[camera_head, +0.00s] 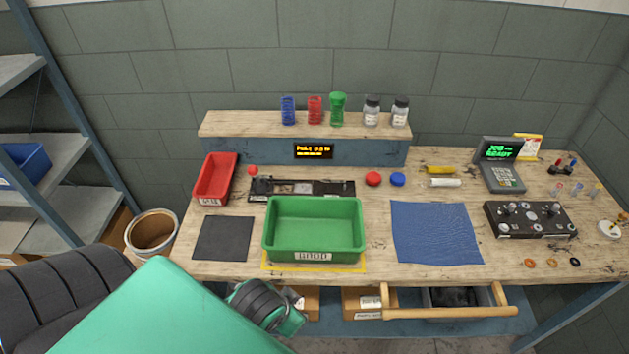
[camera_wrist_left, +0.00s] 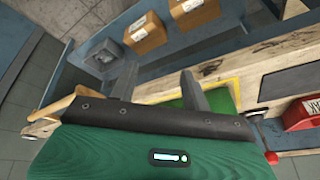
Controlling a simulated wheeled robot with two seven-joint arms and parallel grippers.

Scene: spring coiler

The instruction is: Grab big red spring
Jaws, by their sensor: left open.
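A red spring (camera_head: 315,110) stands upright on the raised wooden shelf (camera_head: 240,124) at the back of the bench. It is between a blue spring (camera_head: 288,110) and a green spring (camera_head: 337,109). My left arm reaches in from the lower left in the head view, low at the bench's front edge and far from the red spring. My left gripper (camera_wrist_left: 160,88) shows in the left wrist view with its two fingers apart and nothing between them. The red spring is not seen in the left wrist view. My right gripper is not in view.
A green bin (camera_head: 315,256) stands at the bench front, with a red bin (camera_head: 196,187) and a dark pad (camera_head: 222,238) to its left. A black coiler device (camera_head: 335,188) lies behind it. Two jars (camera_head: 371,115) stand right of the springs. A drawer (camera_head: 450,311) sticks out in front.

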